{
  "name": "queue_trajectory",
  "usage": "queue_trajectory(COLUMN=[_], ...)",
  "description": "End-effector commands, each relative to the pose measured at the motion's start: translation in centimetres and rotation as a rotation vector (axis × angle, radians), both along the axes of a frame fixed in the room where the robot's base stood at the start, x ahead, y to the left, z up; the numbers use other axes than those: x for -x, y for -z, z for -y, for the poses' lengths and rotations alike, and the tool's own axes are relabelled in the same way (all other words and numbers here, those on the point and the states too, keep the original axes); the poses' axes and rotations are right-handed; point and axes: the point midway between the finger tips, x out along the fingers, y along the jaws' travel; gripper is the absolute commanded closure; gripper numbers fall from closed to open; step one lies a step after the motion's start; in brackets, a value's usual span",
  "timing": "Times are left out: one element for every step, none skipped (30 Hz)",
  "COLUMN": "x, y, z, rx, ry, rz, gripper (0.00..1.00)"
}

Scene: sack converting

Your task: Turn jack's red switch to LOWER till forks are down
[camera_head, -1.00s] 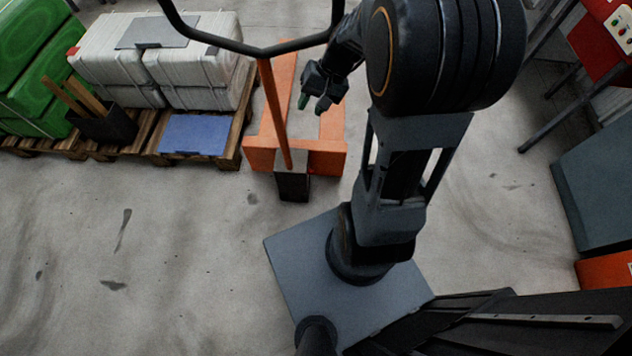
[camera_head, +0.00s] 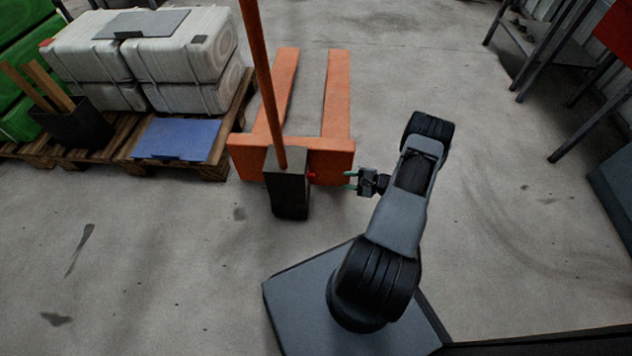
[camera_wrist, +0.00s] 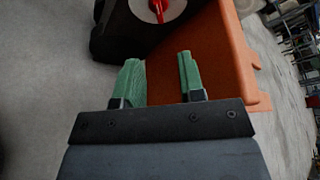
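The orange pallet jack (camera_head: 335,150) stands on the floor with its two forks (camera_head: 338,95) pointing away from me. Its dark pump housing (camera_head: 287,185) is at the near end, with the tall orange handle above it. The small red switch (camera_head: 312,176) is on the housing's right side. In the wrist view the red switch (camera_wrist: 158,10) shows on a pale round plate at the top edge, partly cut off. My gripper (camera_head: 350,180) is to the right of the switch, pointing at it. Its green fingertips (camera_wrist: 160,78) are apart and empty, short of the switch.
A wooden pallet (camera_head: 222,150) with white sacks (camera_head: 180,50), a blue sheet (camera_head: 178,138) and a dark bin (camera_head: 82,128) is left of the jack. A metal-legged stand (camera_head: 545,50) is at the right. The floor between is clear.

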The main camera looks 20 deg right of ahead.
Motion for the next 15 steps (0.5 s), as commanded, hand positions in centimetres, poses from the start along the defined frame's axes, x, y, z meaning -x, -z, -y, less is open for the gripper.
queue_trajectory(x=[-0.3, -0.5, -0.9, -1.3, -1.6, -2.2, -2.6, -3.0, -3.5, -4.0, -4.4, -4.9, -5.3, -5.6, -6.1], y=[0.6, 0.8, 1.0, 1.1, 1.3, 1.5, 1.7, 1.8, 2.0, 2.2, 2.4, 2.6, 2.7, 2.9, 3.1], z=[-0.3, -0.6, -1.0, -1.3, -1.7, -2.3, -2.7, -3.1, -3.6, -4.0, -4.4, -4.9, -5.3, -5.7, -6.1], rx=[-0.003, -0.003, -0.004, -0.003, -0.004, -0.004, -0.002, -0.004, -0.004, -0.002, -0.002, -0.003, -0.003, -0.002, -0.002], ry=[0.003, 0.004, 0.004, 0.004, 0.002, 0.002, 0.002, 0.001, 0.001, 0.002, 0.001, 0.002, 0.001, 0.002, 0.002], rz=[0.001, 0.000, 0.001, 0.002, 0.002, 0.002, 0.002, 0.001, 0.001, 0.002, 0.001, 0.001, 0.000, 0.000, 0.000], gripper=[0.64, 0.64, 0.64, 0.64, 0.64, 0.64, 0.64, 0.64, 0.64, 0.64, 0.64, 0.64, 0.64, 0.64, 0.64])
